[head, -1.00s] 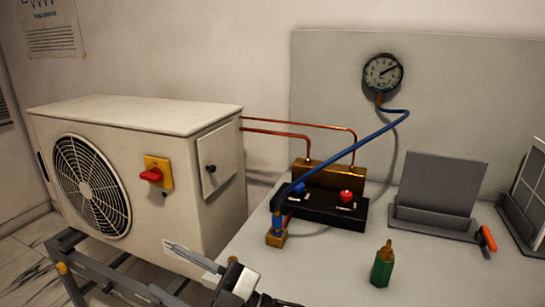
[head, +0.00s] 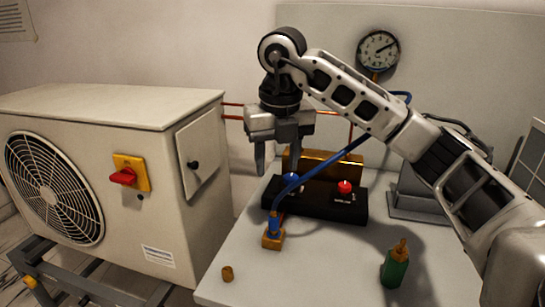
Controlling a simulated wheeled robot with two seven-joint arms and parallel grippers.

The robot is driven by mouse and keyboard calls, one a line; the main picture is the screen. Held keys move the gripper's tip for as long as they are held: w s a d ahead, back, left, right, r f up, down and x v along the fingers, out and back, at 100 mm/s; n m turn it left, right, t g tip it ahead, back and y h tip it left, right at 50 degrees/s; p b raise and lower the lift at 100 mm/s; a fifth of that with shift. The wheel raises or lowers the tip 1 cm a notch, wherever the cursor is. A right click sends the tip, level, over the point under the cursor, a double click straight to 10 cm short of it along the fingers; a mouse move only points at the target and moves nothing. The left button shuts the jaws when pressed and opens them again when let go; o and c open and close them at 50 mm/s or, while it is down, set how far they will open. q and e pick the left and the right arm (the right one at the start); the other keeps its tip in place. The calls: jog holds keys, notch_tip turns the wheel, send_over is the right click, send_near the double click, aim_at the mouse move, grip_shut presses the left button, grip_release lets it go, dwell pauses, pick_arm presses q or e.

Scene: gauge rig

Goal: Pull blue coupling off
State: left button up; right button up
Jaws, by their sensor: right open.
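The blue coupling (head: 275,222) sits upright on a brass block (head: 272,240) near the left edge of the table. A blue hose (head: 318,172) curves from it up behind my right arm, toward the round gauge (head: 378,50) on the back panel. My right gripper (head: 276,168) points down, open and empty, above and behind the coupling in the picture. Its fingers are apart from the coupling and hose. My left gripper is out of view.
A black valve block (head: 325,208) with blue and red knobs stands behind the coupling. A green bottle (head: 395,268) stands at the front right, and a small brass cap (head: 228,273) lies at the front left. The outdoor unit (head: 110,110) stands left.

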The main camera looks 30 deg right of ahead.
aim_at(274, 209)
jog(key=f, duration=0.5)
jog(key=w+f, duration=0.1)
jog(key=f, duration=0.9)
jog(key=shift+w+d+f+b, duration=0.1)
jog(key=shift+w+d+b, duration=0.1)
jog(key=shift+w+b, duration=0.15)
grip_shut()
